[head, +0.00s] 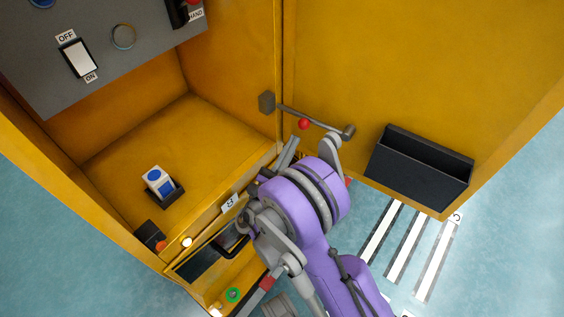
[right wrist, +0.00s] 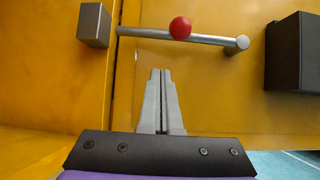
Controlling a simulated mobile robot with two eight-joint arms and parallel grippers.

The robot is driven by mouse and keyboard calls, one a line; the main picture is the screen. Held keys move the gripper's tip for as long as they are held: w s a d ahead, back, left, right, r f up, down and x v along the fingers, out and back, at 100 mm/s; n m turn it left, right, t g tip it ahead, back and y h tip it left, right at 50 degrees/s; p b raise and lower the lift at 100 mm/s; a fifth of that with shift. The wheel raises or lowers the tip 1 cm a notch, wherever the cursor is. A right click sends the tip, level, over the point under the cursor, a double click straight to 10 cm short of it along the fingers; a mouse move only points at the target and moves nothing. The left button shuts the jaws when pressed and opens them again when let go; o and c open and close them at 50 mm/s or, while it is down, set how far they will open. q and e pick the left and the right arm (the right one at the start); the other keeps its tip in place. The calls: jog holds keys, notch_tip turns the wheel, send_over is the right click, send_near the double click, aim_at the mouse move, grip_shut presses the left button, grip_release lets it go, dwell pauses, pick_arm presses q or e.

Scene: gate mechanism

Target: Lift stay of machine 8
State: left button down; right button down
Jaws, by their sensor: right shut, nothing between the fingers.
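The stay is a grey metal bar (head: 322,120) with a red ball knob (head: 303,124), running from a dark block (head: 267,102) at the cabinet's edge to a round end on the open yellow door (head: 430,60). In the right wrist view the bar (right wrist: 145,33) lies nearly level, with its red knob (right wrist: 180,27) right of the middle. My right gripper (head: 294,141) is shut and empty, just below the bar in the picture. In the right wrist view its fingertips (right wrist: 160,71) point toward the bar, with a visible gap to it. My left gripper is not in view.
A black open bin (head: 418,170) is fixed on the door, right of the bar. A grey panel (head: 100,55) with an OFF/ON rocker is at upper left. Blue floor shows at lower right.

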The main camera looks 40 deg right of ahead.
jog(key=shift+w+d+r, duration=0.1)
jog(key=shift+d+r, duration=0.15)
jog(key=shift+r, duration=0.5)
jog(key=shift+w+d+r, duration=0.1)
jog(key=shift+d+r, duration=0.1)
jog(key=shift+r, duration=0.5)
jog(key=shift+w+d+r, duration=0.1)
jog(key=shift+d+r, duration=0.15)
jog(key=shift+r, duration=0.5)
jog(key=shift+r+p, duration=0.1)
jog(key=shift+p, duration=0.2)
jog(key=shift+r+m+g, duration=0.3)
jog(key=shift+m+g, duration=0.1)
jog(key=shift+m, duration=0.3)
jog(key=shift+w+r, duration=0.1)
notch_tip(320, 180, up, 7)
jog(key=m+g+p, duration=0.3)
jog(key=m+p, duration=0.1)
send_over(300, 117)
jog(key=s+a, duration=0.1)
jog(key=a, duration=0.1)
jog(key=shift+d+r+h, duration=0.2)
jog(key=shift+d+h, duration=0.05)
jog(key=shift+h, duration=0.15)
